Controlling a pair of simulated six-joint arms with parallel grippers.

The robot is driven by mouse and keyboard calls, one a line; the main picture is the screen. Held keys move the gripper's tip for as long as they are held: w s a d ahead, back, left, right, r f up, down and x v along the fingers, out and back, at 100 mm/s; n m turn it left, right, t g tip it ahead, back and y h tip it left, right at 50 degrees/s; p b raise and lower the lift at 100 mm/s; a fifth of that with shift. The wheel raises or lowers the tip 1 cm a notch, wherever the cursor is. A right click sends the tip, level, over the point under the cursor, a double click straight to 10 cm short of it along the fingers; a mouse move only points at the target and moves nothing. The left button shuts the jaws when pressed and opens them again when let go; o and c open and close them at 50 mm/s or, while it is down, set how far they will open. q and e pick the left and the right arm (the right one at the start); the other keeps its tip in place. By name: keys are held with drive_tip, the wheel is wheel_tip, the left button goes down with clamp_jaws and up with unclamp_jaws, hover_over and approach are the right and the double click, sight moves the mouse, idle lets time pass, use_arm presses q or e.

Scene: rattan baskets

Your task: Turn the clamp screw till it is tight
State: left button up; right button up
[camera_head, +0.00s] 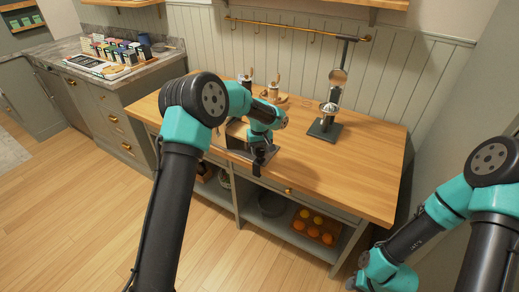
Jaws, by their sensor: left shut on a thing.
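My left gripper (262,158) is at the front edge of the wooden table (350,175). It is shut on what seems to be the clamp screw, a small dark part that my wrist and fingers mostly hide. A dark piece of the clamp (236,144) shows just left of the gripper, at the table edge. How far the screw is turned cannot be seen. My right arm hangs low at the right, in front of the table. Its fingers are below the frame.
A dark stand with a metal cup (325,126) stands at the table's back. Small wooden-handled items (272,92) stand behind my left wrist. A tray of orange fruit (314,226) sits on the shelf below. The table's right half is clear.

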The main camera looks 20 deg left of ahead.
sight(259, 150)
use_arm(q)
drive_tip(key=o, duration=0.9)
drive_tip(key=shift+r, duration=0.15)
wheel_tip(259, 150, up, 17)
drive_tip(key=shift+r, duration=0.1)
